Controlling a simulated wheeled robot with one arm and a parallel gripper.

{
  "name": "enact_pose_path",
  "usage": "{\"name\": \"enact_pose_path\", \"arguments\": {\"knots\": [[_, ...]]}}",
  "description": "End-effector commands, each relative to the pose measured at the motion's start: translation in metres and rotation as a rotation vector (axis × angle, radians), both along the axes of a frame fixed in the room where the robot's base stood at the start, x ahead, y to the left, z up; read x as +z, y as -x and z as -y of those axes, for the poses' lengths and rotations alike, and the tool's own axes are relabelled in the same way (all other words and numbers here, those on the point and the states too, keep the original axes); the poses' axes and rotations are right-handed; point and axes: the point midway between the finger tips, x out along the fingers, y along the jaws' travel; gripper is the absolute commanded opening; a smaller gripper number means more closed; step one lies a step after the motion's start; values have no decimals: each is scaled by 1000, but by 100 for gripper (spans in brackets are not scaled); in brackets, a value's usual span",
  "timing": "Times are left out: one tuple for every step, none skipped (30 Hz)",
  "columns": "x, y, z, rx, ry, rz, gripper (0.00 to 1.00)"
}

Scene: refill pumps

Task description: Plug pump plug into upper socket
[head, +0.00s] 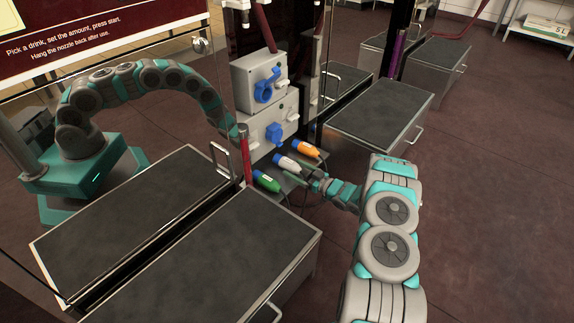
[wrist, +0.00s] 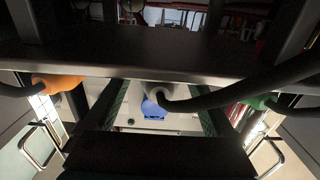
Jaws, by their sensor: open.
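Three plugs sit in a row below the socket boxes: a green one (head: 266,182), a white one with a blue end (head: 286,162) and an orange one (head: 306,149). I cannot tell by name which is the pump plug. The upper socket (head: 268,86), blue on a grey box, is above the lower blue socket (head: 274,134). My gripper (head: 314,178) is open close to the white plug. In the wrist view, the white plug (wrist: 158,91) with its dark cable shows between my gripper's fingers (wrist: 160,112); contact cannot be told.
In the wrist view, the orange plug (wrist: 57,83) is left and the green plug (wrist: 258,101) right, beside a dark ledge (wrist: 150,58). A dark-topped cabinet (head: 240,255) stands at the front left. Open floor (head: 490,180) lies to the right.

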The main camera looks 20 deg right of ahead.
Motion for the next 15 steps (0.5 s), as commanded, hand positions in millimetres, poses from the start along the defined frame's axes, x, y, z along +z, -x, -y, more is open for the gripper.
{"name": "enact_pose_path", "arguments": {"knots": [[0, 0, 0, 0, 0, 0, 89], [0, 0, 0, 0, 0, 0, 89], [0, 0, 0, 0, 0, 0, 89], [0, 0, 0, 0, 0, 0, 89], [0, 0, 0, 0, 0, 0, 89], [0, 0, 0, 0, 0, 0, 89], [0, 0, 0, 0, 0, 0, 89], [1, 0, 0, 0, 0, 0, 89], [0, 0, 0, 0, 0, 0, 89], [0, 0, 0, 0, 0, 0, 89], [0, 0, 0, 0, 0, 0, 89], [0, 0, 0, 0, 0, 0, 89], [0, 0, 0, 0, 0, 0, 89], [0, 0, 0, 0, 0, 0, 89], [0, 0, 0, 0, 0, 0, 87]]}}
